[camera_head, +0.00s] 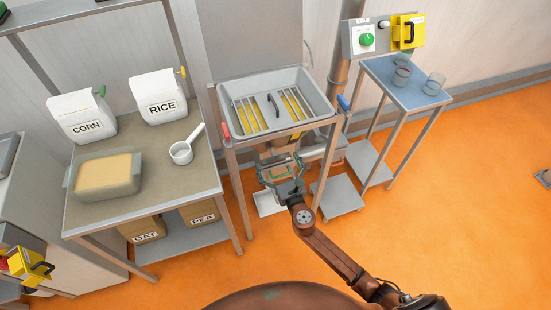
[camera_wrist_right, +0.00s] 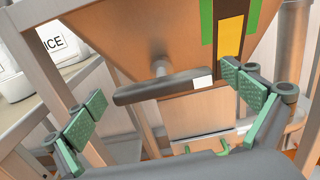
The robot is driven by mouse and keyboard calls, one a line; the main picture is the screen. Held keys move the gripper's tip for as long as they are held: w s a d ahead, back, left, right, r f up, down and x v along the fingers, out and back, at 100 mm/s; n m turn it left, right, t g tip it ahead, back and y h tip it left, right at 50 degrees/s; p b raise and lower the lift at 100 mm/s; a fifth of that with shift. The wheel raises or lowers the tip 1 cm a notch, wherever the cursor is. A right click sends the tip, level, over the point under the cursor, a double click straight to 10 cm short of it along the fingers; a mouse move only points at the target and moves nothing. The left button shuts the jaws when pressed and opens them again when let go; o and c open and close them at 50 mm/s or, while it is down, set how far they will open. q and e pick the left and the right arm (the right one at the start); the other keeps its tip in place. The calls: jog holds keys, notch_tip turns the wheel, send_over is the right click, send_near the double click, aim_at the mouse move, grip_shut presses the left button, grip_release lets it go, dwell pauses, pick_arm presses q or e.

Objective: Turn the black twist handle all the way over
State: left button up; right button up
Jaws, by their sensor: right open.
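The black twist handle (camera_wrist_right: 150,90) is a dark bar with a white end (camera_wrist_right: 203,82), on a short stem from the brown sloped hopper wall (camera_wrist_right: 130,40). In the right wrist view it lies nearly level, its right end slightly higher. My right gripper (camera_wrist_right: 165,102) is open, with its green pads on either side of the bar. I see no pad closed on it. In the head view my right gripper (camera_head: 281,172) is below the grated hopper (camera_head: 320,98), where the handle is hard to make out. My left gripper is not in view.
A table (camera_head: 130,205) with corn and rice bags, a tub and a scoop stands left. A small blue-topped table (camera_head: 400,88) with glasses stands right. Metal legs (camera_head: 235,190) flank the space under the hopper. Orange floor is open at right.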

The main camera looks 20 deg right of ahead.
jog(key=shift+w, duration=0.6)
jog(key=c, duration=1)
jog(key=shift+c, duration=0.2)
